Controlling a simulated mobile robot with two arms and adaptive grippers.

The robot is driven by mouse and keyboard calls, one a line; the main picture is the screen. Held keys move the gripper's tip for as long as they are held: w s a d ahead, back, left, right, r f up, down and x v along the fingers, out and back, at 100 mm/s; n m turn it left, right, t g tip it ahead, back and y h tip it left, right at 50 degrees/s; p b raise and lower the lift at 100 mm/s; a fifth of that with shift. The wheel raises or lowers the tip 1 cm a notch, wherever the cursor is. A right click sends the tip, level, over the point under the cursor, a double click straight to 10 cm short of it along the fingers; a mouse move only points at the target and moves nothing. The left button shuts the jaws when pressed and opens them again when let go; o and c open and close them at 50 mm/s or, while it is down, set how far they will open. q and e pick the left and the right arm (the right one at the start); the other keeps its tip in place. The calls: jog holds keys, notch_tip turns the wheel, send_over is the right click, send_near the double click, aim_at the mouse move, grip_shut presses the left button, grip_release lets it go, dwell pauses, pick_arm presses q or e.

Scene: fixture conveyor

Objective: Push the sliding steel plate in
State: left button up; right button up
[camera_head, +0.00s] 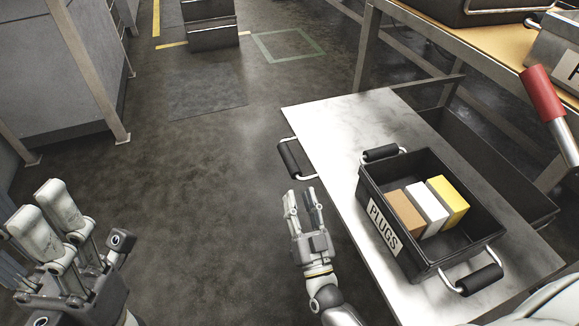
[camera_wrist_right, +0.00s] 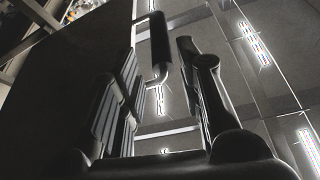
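The sliding steel plate (camera_head: 325,128) is pulled out from under the bench, with a black-gripped handle (camera_head: 289,159) on its left edge. A black bin labelled PLUGS (camera_head: 437,262) sits on the plate. My right gripper (camera_head: 303,194) is open and empty beside the plate's left edge, a little nearer than the handle and not touching it. In the right wrist view, the handle (camera_wrist_right: 160,45) shows beyond and between the spread fingers, with the plate's dark underside (camera_wrist_right: 65,90) at left. My left gripper (camera_head: 46,212) is open and empty at lower left.
The bin holds brown, white and yellow blocks (camera_head: 430,205). A bench (camera_head: 480,45) stands at upper right, with a red-handled lever (camera_head: 543,92) near its right side. A grey cabinet (camera_head: 60,70) is at left. Open floor (camera_head: 200,200) lies between my arms.

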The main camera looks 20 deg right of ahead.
aim_at(286, 147)
jog(key=b+x, duration=0.2)
jog(key=x, duration=0.8)
jog(key=shift+w+r, duration=0.15)
jog(key=shift+w, duration=0.15)
grip_shut()
